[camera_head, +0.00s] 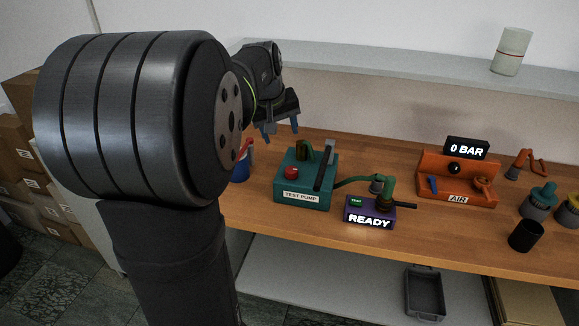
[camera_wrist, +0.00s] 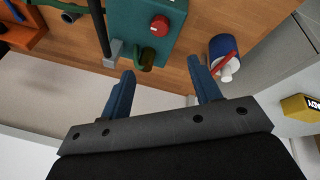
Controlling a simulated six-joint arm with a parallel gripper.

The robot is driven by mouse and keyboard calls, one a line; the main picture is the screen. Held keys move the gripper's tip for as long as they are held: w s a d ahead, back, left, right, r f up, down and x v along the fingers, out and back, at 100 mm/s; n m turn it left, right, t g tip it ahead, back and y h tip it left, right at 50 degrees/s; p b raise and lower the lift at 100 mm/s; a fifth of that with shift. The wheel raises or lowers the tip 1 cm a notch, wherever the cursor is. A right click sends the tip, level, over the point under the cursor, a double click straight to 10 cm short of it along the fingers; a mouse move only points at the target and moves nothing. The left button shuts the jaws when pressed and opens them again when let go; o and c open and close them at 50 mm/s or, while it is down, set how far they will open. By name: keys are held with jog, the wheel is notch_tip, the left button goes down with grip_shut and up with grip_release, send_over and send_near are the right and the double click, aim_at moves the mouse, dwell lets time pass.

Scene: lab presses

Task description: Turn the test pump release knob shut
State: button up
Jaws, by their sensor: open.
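The teal test pump (camera_head: 302,207) stands on the wooden bench, with a "TEST PUMP" label on its front. On top it has a red round knob (camera_head: 291,172) at the front left and a long dark lever (camera_head: 325,166). A brass-green cylinder (camera_head: 302,150) sits at its back; I cannot tell for sure which part is the release knob. The wrist view shows the red knob (camera_wrist: 159,26) and the brass-green cylinder (camera_wrist: 147,60) ahead of my fingers. My gripper (camera_head: 280,128) is open and empty, its blue fingers (camera_wrist: 160,68) apart, near the pump's back edge.
A green hose runs right to a purple box reading "READY" (camera_head: 369,221). Farther right are an orange air unit (camera_head: 455,184) reading "0 BAR" and a black cup (camera_head: 524,236). A shelf runs behind.

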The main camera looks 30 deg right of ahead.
aim_at(292, 169)
jog(key=w+d+f+m, duration=0.1)
jog(key=f+m, duration=0.1)
jog(key=f, duration=0.3)
jog(key=w+d+f+m, duration=0.1)
jog(key=d+f+m, duration=0.1)
jog(key=f, duration=0.4)
jog(key=w+d+f+m, duration=0.1)
jog(key=d+f+m, duration=0.1)
jog(key=f, duration=0.3)
jog(key=shift+w+d+f+t, duration=0.15)
jog(key=shift+w+d+t, duration=0.1)
jog(key=shift+w+t, duration=0.15)
jog(key=shift+s, duration=0.1)
jog(key=c, duration=1)
jog(key=shift+n+y, duration=0.3)
jog(key=shift+n, duration=0.1)
jog(key=n, duration=0.2)
jog(key=shift+d+n+t+y, duration=0.1)
jog(key=shift+n+t+y, duration=0.2)
jog(key=shift+t+y, duration=0.1)
jog(key=shift+n+y, duration=0.7)
jog(key=shift+n, duration=1.3)
